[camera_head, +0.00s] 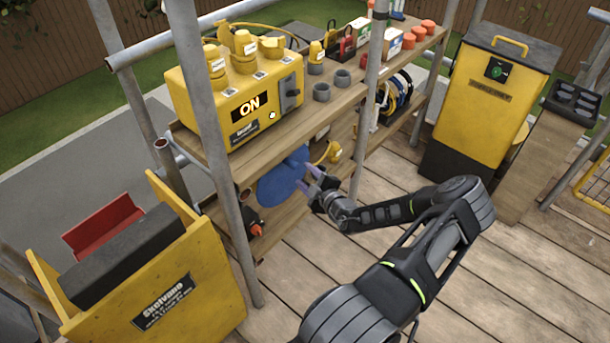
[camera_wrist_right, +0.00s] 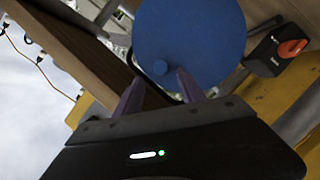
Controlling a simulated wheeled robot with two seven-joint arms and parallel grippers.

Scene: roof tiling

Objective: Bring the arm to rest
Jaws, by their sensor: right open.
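My right arm reaches in from the lower right in the head view, and its gripper (camera_head: 308,180) is at the front of the wooden shelf unit. The two pale purple fingers are apart with nothing between them. They point at a round blue disc (camera_head: 282,180) on the shelf's front. In the right wrist view the blue disc (camera_wrist_right: 190,45) lies just beyond the fingertips (camera_wrist_right: 160,85); I cannot tell whether they touch it. My left gripper is not in view.
A yellow power box (camera_head: 240,100) reading ON stands on the wooden shelf (camera_head: 345,100). Grey scaffold poles (camera_head: 205,100) stand close around it. A yellow Skelvane bin (camera_head: 170,290) is at lower left, a yellow cabinet (camera_head: 490,95) at right. Plank floor (camera_head: 510,260) is clear at lower right.

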